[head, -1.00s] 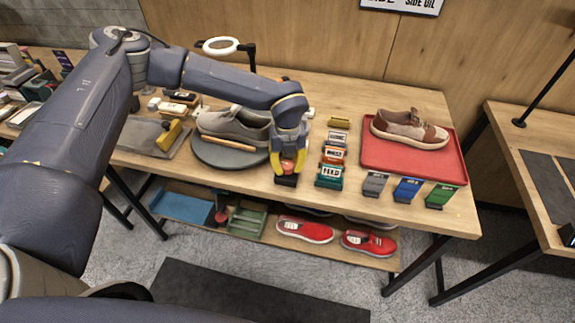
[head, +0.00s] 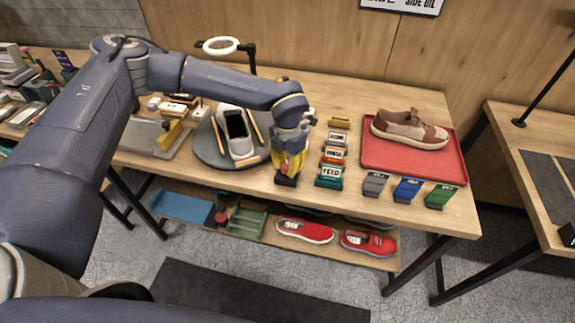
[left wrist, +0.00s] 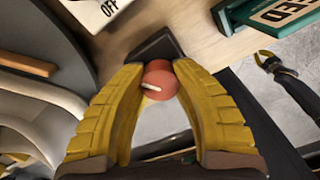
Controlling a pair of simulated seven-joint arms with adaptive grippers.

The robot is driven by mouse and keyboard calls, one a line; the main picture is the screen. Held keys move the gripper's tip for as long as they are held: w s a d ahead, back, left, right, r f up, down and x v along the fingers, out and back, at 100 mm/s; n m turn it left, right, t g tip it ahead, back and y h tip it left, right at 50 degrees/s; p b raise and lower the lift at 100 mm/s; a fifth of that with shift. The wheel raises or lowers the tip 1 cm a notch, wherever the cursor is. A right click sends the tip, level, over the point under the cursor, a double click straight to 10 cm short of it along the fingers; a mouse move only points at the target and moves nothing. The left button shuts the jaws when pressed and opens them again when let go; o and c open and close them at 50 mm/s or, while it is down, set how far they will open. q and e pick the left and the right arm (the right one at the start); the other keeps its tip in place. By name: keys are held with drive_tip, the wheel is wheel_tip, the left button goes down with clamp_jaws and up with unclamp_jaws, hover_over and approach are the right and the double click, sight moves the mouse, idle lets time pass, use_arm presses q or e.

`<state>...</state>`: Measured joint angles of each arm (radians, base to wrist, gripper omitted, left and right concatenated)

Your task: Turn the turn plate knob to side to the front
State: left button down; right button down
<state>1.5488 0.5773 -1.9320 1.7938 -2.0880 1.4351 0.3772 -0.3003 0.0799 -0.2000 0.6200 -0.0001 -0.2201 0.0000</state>
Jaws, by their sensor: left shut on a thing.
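The red turn plate knob (left wrist: 159,80) with a white pointer line sits on a black block (left wrist: 150,48) at the table's front edge. My left gripper (left wrist: 160,82) has its yellow fingers closed around the knob; in the head view its fingers (head: 287,165) hide most of it. The round grey turn plate (head: 208,151) is left of the gripper. A light grey sneaker (head: 237,132) stands on it, one end pointing to the front, between wooden bars. My right gripper (left wrist: 268,62) shows small and empty at the right of the left wrist view, fingers apart.
A labelled OFF piece (left wrist: 92,10) is close to the left gripper. Several labelled blocks, including a teal FEED one (head: 329,177), stand right of the knob. A red tray (head: 385,164) carries a brown and beige shoe (head: 409,130). Red shoes (head: 305,231) lie on the lower shelf.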

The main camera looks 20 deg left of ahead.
use_arm(q)
drive_tip(key=m, duration=1.2)
drive_tip(key=shift+m, duration=0.4)
drive_tip(key=m, duration=1.1)
drive_tip(key=shift+m, duration=0.3)
drive_tip(key=c, duration=0.9)
unclamp_jaws()
